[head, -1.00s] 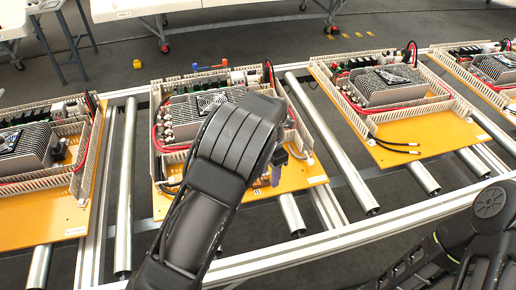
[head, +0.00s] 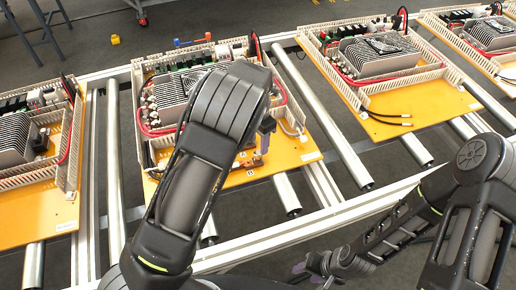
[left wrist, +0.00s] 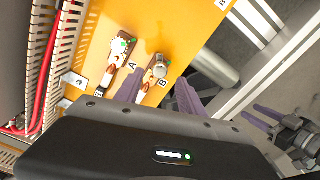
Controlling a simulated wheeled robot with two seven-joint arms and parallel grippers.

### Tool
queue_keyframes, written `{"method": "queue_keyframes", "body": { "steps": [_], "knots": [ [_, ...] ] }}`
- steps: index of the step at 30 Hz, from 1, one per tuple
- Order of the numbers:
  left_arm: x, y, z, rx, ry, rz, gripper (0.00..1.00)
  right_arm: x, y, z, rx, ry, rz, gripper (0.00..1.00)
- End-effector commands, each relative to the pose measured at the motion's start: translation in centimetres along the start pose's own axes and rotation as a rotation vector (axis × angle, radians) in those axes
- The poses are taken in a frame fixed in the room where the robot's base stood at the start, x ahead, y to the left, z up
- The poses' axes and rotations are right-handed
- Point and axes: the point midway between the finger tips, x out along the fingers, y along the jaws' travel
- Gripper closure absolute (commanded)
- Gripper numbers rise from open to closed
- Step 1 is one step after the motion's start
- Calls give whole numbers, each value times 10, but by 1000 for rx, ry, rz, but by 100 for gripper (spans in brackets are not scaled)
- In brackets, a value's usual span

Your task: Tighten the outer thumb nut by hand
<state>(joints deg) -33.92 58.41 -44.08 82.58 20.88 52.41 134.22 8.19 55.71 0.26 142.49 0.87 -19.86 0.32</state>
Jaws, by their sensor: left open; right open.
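In the left wrist view, two metal studs with lugs sit on copper pieces on the orange board (left wrist: 195,30). The silver thumb nut (left wrist: 160,68) by the letter B is nearer the board's edge. The other terminal (left wrist: 122,44) has a pale top with green spots. My left gripper (left wrist: 158,80) is open, its purple fingers to either side just below the outer nut; whether they touch it I cannot tell. My right gripper (head: 313,274) is open and empty, low in front of the rails.
The board rests on a roller conveyor (head: 289,195) with metal rails. It carries a finned grey unit (head: 172,92), slotted duct walls (head: 143,120) and red cables. Similar boards stand to both sides. My right gripper also shows in the left wrist view (left wrist: 262,118).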

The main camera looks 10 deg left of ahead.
Motion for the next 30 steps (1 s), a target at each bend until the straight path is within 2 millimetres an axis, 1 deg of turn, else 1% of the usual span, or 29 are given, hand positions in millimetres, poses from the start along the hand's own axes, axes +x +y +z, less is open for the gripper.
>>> {"method": "queue_keyframes", "body": {
  "steps": [3,6,9,13,19,30],
  "knots": [
    [18,0,-1,-1,3,-1,53,-6,-2,0,1,-2,2,53],
    [32,0,0,0,2,0,53,-9,-2,0,1,-3,3,53],
    [42,0,0,0,1,-1,53,-11,-2,0,2,-4,4,53],
    [46,0,0,0,-1,1,53,-11,-2,0,2,-4,4,53],
    [46,0,0,0,-1,0,53,-10,-2,0,2,-4,4,53],
    [46,0,0,0,-1,0,84,-10,-2,0,2,-4,4,53]
  ]
}}
